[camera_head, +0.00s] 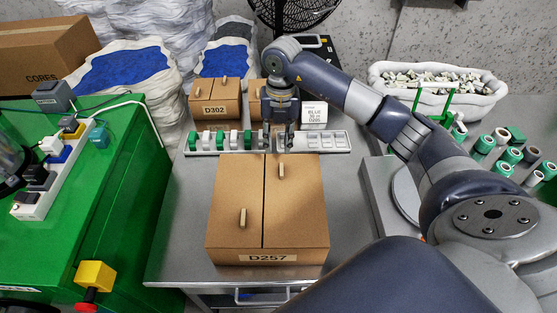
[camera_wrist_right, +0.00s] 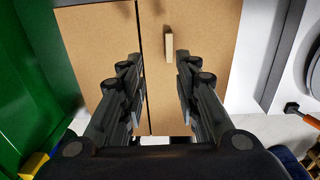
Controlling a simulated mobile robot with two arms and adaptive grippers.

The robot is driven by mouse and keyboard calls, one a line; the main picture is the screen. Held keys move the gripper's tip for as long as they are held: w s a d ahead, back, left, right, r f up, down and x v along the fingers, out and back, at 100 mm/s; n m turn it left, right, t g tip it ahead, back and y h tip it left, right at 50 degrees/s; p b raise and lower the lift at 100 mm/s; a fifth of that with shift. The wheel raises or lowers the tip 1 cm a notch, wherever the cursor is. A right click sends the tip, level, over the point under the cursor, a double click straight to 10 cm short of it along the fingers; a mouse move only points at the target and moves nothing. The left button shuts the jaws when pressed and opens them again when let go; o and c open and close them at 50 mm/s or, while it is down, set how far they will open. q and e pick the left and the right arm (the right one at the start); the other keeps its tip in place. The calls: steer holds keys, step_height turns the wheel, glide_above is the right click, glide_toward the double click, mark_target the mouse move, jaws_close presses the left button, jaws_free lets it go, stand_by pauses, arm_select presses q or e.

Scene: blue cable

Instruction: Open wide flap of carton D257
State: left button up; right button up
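The carton D257 (camera_head: 267,258) stands on the metal table, its top closed by two flaps that meet at a lengthwise seam. The right flap (camera_head: 295,215) looks slightly wider than the left flap (camera_head: 234,185). Each has a small pale upright tab. The right flap's tab (camera_head: 281,169) is near the back edge, and it also shows in the right wrist view (camera_wrist_right: 168,47). My right gripper (camera_head: 278,147) points down by the carton's back edge, close to that tab. Its fingers are apart, with nothing between them touching. My left gripper is not in view.
A tray of green and white parts (camera_head: 340,142) lies right behind the carton. Carton D302 (camera_head: 214,98) and a white labelled box (camera_head: 314,113) stand behind it. A green bench (camera_head: 125,190) is at left. Rolls and a parts bin (camera_head: 440,95) are at right.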

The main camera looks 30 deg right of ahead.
mark_target(282, 168)
steer(key=f, duration=0.3)
steer(key=f+p, duration=0.1)
steer(key=f, duration=0.3)
steer(key=d+f+p, duration=0.1)
steer(key=f, duration=0.2)
steer(key=shift+s+f, duration=0.15)
steer(key=shift+f, duration=0.05)
jaws_close()
